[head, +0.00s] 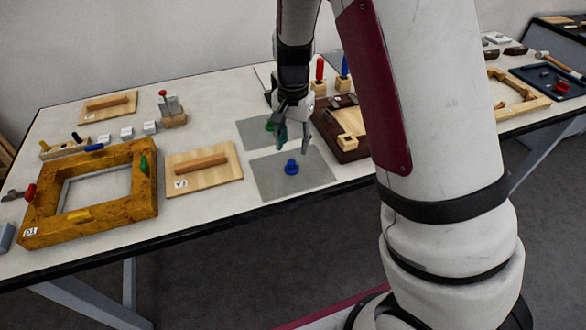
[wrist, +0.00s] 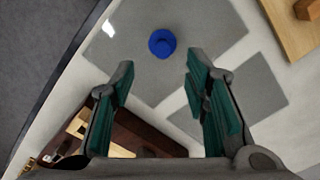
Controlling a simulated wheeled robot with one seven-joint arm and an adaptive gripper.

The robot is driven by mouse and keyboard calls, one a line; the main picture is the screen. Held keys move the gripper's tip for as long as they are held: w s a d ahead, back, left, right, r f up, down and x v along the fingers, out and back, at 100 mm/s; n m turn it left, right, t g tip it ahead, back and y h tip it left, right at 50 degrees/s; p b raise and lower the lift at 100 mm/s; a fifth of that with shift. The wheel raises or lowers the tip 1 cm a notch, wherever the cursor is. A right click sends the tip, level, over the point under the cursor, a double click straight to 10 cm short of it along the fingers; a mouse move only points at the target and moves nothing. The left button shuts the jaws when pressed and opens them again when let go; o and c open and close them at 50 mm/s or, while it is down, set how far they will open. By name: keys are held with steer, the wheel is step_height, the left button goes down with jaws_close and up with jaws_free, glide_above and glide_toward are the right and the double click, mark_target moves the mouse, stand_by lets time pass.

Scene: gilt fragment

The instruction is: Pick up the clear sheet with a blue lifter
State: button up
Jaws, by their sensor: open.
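The clear sheet (head: 265,182) lies flat near the table's front edge, with a round blue lifter (head: 291,167) standing on it. In the wrist view the sheet (wrist: 125,55) spreads across the top and the blue lifter (wrist: 162,43) is beyond my fingertips. My gripper (head: 292,145) is open and empty above the table, close to the lifter; it also shows in the wrist view (wrist: 160,80) with its green-padded fingers apart.
A wooden board with a handle (head: 205,182) lies left of the sheet, and a large wooden frame (head: 148,205) with coloured handles is further left. A dark-edged wooden frame (head: 325,133) stands to the right. My arm hides much of the table's right side.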

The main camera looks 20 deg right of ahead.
mark_target(291, 161)
steer(key=shift+a+f, duration=0.15)
steer(key=shift+f, duration=1.55)
steer(key=shift+a+f, duration=0.1)
steer(key=shift+f, duration=1.55)
steer(key=shift+c, duration=0.4)
jaws_close()
